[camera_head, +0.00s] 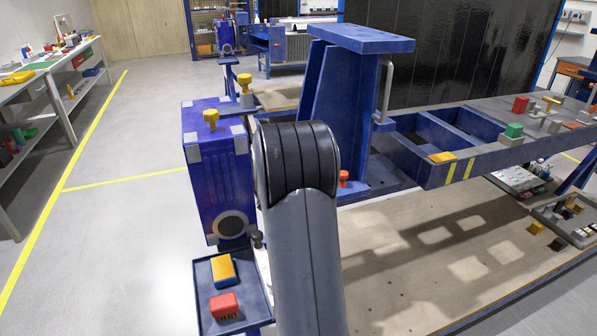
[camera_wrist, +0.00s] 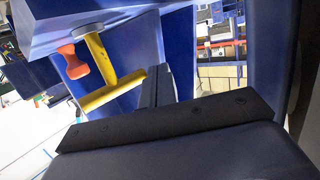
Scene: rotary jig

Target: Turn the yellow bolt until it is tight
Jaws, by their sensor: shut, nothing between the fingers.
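In the wrist view a yellow bolt (camera_wrist: 97,55) stands out from a blue plate, its stem ending in a yellow crossbar handle (camera_wrist: 108,93). My gripper (camera_wrist: 156,76) is shut and empty, its dark fingers together beside the right end of the handle. They look close to or touching it; I cannot tell which. In the head view my gripper and this bolt are hidden, probably behind my grey arm. Two yellow knobs show there, one on a blue box (camera_head: 211,116) and one behind it (camera_head: 245,80).
An orange knob (camera_wrist: 72,60) is left of the bolt; an orange knob (camera_head: 343,180) also shows in the head view, right of my arm. A tall blue bracket (camera_head: 345,90) stands on the bench. A tray (camera_head: 206,293) holds yellow and red blocks. Floor at left is clear.

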